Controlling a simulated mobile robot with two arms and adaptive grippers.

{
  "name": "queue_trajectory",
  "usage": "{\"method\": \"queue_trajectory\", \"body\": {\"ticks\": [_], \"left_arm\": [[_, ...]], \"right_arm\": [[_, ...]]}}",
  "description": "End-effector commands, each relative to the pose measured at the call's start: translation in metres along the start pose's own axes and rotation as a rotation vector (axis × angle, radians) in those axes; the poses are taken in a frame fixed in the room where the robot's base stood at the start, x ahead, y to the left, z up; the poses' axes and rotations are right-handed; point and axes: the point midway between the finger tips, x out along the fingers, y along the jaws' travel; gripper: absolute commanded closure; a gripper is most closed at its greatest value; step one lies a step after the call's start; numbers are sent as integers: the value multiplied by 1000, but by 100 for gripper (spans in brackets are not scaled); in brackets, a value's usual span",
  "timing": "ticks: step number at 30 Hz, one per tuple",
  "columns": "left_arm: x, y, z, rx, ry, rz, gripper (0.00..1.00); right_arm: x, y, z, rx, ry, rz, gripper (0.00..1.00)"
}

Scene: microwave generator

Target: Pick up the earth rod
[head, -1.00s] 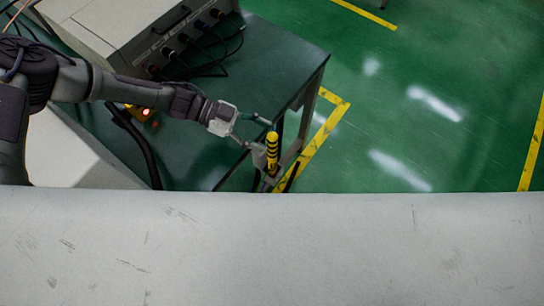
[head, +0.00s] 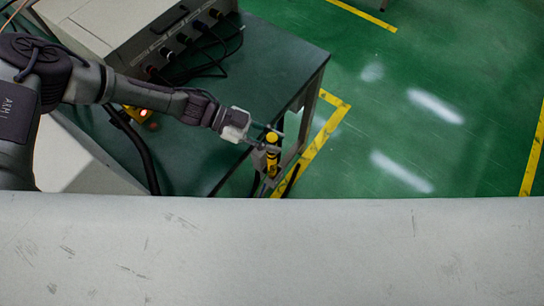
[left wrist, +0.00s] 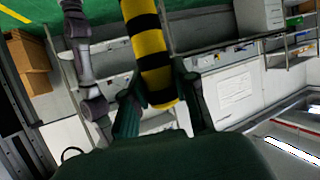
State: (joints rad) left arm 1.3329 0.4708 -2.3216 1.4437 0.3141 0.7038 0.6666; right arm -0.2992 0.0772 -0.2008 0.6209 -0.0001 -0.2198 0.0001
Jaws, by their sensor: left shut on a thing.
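The earth rod (head: 271,159) is yellow with black bands and stands roughly upright at the near right corner of the green table. Its lower end is hidden behind the pale surface in front. My left gripper (head: 270,146) reaches it from the left, with its fingers around the upper part. In the left wrist view the banded rod (left wrist: 148,45) runs down between the two dark green fingers (left wrist: 158,98), which are shut on it. My right gripper is not in view.
A grey instrument box (head: 165,45) with black cables stands on the green table (head: 275,65). A small yellow box with a lit red button (head: 143,113) sits near my arm. Green floor with yellow lines is clear at right. A pale scuffed surface (head: 300,250) fills the foreground.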

Motion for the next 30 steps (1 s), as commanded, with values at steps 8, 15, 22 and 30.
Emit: {"method": "queue_trajectory", "body": {"ticks": [8,15,22,30], "left_arm": [[0,0,0,0,1,0,100],[-9,-1,-20,3,2,-1,100],[-26,-1,-64,5,2,-1,100],[-40,0,-98,2,1,0,100]], "right_arm": [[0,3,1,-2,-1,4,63],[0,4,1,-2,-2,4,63],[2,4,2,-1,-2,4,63],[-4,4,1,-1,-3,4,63]]}}
